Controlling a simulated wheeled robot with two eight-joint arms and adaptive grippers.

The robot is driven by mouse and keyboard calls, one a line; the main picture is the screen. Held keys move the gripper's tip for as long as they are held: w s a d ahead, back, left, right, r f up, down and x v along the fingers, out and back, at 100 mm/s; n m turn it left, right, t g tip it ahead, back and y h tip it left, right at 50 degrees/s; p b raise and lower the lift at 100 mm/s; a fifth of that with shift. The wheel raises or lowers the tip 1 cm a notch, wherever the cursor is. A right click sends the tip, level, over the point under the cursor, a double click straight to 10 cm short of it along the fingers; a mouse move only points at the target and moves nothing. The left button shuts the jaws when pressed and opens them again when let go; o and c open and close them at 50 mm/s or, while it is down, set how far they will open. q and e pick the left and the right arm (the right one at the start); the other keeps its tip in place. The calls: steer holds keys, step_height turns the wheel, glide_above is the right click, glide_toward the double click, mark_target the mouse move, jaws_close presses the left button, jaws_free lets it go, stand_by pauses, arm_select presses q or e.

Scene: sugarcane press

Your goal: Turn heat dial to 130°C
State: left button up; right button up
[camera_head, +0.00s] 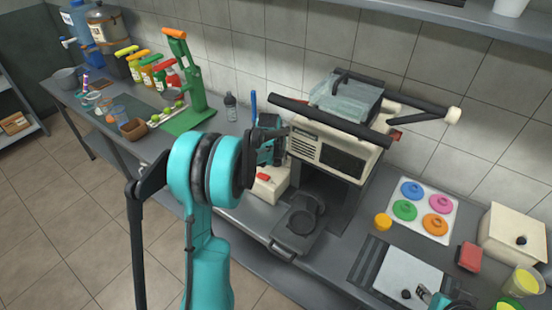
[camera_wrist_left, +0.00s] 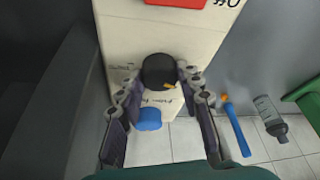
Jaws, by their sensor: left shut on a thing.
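In the head view my left gripper (camera_head: 270,143) is at the cream box (camera_head: 270,187), left of the press machine, and the dial is hidden. The 130°C mark cannot be read. A part of my right gripper (camera_head: 425,293) shows at the lower right edge; its jaws are unclear.
A red switch (camera_head: 263,177) sits on the cream box. The large press machine (camera_head: 330,150) stands close on its right. A bottle (camera_head: 231,107) and a green lever press (camera_head: 190,90) stand to the left. A board with coloured lids (camera_head: 421,208) lies to the right.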

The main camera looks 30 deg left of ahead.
stand_by(0.5)
arm_select(q)
steer(key=o, duration=1.2)
steer(key=shift+c, duration=0.2)
steer(key=v, duration=0.2)
steer(key=shift+s+r, duration=0.15)
steer(key=shift+r, duration=0.25)
steer(key=s+d, duration=0.4)
steer(key=s, duration=0.7)
steer(key=shift+s, duration=0.25)
